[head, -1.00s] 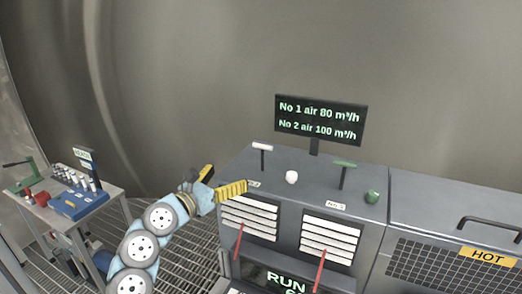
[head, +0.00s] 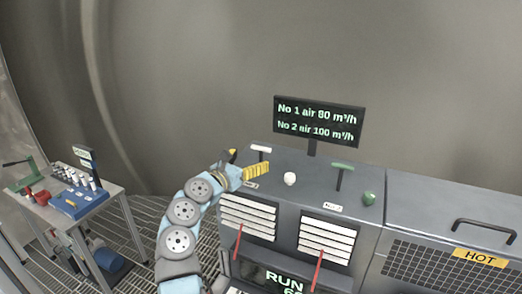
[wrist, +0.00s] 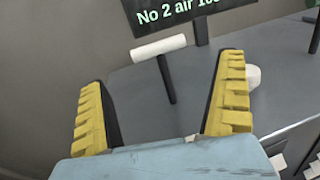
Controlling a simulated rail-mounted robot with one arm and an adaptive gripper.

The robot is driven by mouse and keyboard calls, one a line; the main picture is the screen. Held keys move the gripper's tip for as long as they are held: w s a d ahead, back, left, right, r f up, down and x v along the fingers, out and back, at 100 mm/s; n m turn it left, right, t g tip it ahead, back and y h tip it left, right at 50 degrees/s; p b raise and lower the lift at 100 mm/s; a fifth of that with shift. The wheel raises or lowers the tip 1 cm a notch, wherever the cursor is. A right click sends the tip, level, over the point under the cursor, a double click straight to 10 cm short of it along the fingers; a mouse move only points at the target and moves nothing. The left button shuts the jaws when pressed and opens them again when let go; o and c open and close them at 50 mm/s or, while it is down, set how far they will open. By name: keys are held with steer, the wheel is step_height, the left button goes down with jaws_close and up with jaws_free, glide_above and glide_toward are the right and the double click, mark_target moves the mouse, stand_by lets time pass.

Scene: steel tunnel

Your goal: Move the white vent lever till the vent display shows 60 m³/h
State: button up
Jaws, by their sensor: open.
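The white vent lever, a white T-bar on a dark stem, stands on the grey cabinet top; its bar (head: 261,148) shows just beyond my gripper, and it also shows in the wrist view (wrist: 158,48). My gripper (head: 246,163) is open and empty. In the wrist view its yellow fingers (wrist: 165,105) stand apart, with the lever's stem ahead between them, not touched. The vent display (head: 318,122) reads No 1 air 80 m³/h and No 2 air 100 m³/h. The lower part of the lever is hidden in the head view.
A white knob (head: 290,179) stands right of the lever. Louvred vents (head: 326,240) with red rods are on the cabinet front. A HOT-labelled unit (head: 481,257) adjoins right; a tool table (head: 62,222) stands left.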

mark_target(261, 151)
steer(key=shift+x, duration=2.3)
steer(key=shift+w+d, duration=0.4)
steer(key=shift+w, duration=0.1)
steer(key=c, duration=1.1)
